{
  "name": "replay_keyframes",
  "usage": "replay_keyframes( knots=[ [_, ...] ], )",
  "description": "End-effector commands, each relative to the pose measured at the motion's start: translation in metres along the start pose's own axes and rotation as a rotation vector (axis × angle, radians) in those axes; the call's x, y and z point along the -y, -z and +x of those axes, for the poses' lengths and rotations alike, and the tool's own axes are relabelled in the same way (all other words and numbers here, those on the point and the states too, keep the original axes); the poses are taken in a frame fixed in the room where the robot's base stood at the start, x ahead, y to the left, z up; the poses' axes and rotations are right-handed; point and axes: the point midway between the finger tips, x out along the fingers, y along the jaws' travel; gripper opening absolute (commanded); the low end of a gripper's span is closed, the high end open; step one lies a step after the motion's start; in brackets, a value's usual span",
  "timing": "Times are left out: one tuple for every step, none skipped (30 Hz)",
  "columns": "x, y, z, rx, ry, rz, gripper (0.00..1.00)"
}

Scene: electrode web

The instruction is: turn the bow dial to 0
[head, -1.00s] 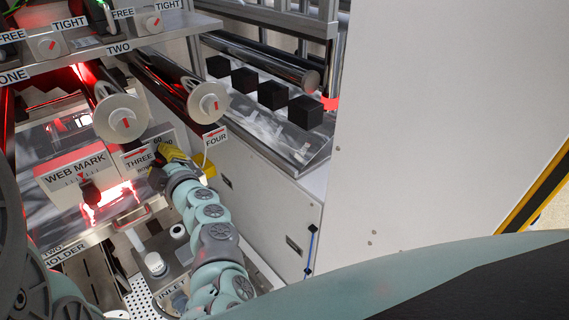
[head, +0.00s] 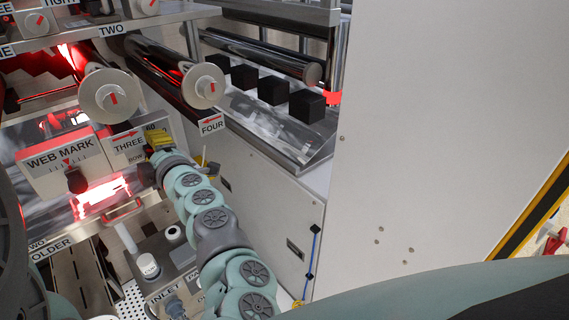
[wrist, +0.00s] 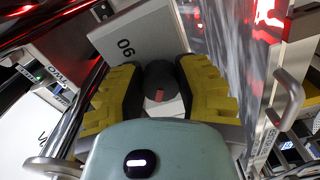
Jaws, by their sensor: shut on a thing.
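The bow dial (wrist: 160,82) is a dark round knob with a red mark, in the wrist view. It sits on a pale panel (wrist: 133,37) with printed numbers. My gripper (wrist: 158,72) has its two yellow fingers on either side of the dial and is shut on it. In the head view my gripper (head: 158,143) is at the right side of the panel marked THREE and BOW (head: 127,147), and it hides the dial there. The scale around the dial is mostly covered, so the exact value it points to cannot be read.
The WEB MARK box (head: 60,165) with its own dark knob stands left of the panel. Rollers with round end discs (head: 107,95) hang above my gripper. A large white cabinet wall (head: 440,130) fills the right.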

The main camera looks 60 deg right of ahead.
Motion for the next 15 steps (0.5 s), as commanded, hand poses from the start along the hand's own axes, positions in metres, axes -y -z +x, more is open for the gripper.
replay_keyframes(
  knots=[
    [0.0013,-0.0029,-0.0012,0.008,0.002,0.0,0.0],
    [0.0012,-0.0029,-0.0012,0.008,0.002,0.0,0.0],
    [0.0012,-0.003,-0.0012,0.009,0.002,0.0,0.0],
    [0.0012,-0.003,-0.0013,0.009,0.002,0.0,0.0],
    [0.0012,-0.0031,-0.0013,0.009,0.002,0.0,0.0],
    [0.0011,-0.0032,-0.0013,0.009,0.002,0.0,0.0],
    [0.0011,-0.0032,-0.0013,0.009,0.002,0.0,0.0],
    [0.0011,-0.0032,-0.0013,0.009,0.002,0.001,0.36],
    [0.001,-0.0032,-0.0013,0.009,0.001,0.001,0.4],
    [0.001,-0.003,-0.0012,0.008,0.001,0.001,0.43],
    [0.0008,-0.0028,-0.0011,0.008,0.001,0.001,0.47],
    [0.0007,-0.0025,-0.001,0.007,0.001,0.001,0.51],
    [0.0006,-0.0024,-0.001,0.007,0.001,0.001,0.54],
    [0.0005,-0.0022,-0.0009,0.006,0.001,0.001,0.57],
    [0.0004,-0.002,-0.0008,0.006,0.0,0.001,0.61]
  ],
)
